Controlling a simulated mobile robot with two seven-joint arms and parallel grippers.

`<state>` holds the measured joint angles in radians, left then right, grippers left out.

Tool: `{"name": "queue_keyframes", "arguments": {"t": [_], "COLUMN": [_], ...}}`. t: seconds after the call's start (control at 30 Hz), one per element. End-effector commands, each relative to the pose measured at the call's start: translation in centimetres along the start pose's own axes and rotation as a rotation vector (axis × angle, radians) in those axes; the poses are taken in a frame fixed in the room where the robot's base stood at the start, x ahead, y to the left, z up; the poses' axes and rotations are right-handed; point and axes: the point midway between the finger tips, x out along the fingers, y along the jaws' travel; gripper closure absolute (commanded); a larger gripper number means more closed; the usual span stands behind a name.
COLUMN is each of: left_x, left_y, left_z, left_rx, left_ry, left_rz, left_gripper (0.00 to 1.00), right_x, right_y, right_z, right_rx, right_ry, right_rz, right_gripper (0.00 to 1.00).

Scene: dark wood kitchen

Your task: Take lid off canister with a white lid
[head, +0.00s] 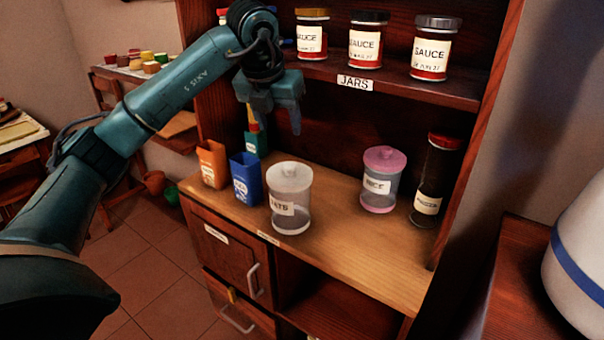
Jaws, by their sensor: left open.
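The canister with a white lid (289,208) stands upright on the wooden counter near its front edge. It is clear, with a label that seems to read OATS. My left arm comes in from the left. My right gripper is not in view.
An orange box (211,165) and a blue box (245,179) stand left of the canister. A pink-lidded canister (382,180) and a dark jar (434,180) stand to the right. Sauce jars (365,42) line the shelf (400,83) above. Bare counter (335,215) lies between the canisters.

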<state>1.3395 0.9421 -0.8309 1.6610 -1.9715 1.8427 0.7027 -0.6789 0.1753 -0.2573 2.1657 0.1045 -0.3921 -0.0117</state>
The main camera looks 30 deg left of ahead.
Motion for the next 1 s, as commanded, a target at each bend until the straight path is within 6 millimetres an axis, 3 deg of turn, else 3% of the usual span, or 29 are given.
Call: {"name": "queue_keyframes", "arguments": {"t": [0.3,0.57,0.83,1.0], "left_x": [5.7,7.8,11.7,12.7], "left_y": [0.0,-0.1,-0.2,-0.2], "left_z": [-0.1,-0.1,-0.4,-0.4], "left_rx": [0.002,0.003,0.002,0.004], "left_ry": [0.005,0.002,0.004,0.001], "left_rz": [0.001,-0.002,-0.002,-0.002], "left_gripper": [0.46,0.46,0.46,0.46], "right_x": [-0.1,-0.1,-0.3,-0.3], "right_y": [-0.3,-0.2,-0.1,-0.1], "right_z": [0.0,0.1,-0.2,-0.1], "right_rx": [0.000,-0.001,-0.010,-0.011], "right_ry": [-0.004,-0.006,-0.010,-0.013], "right_rz": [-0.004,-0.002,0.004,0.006], "right_gripper": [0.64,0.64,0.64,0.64]}}
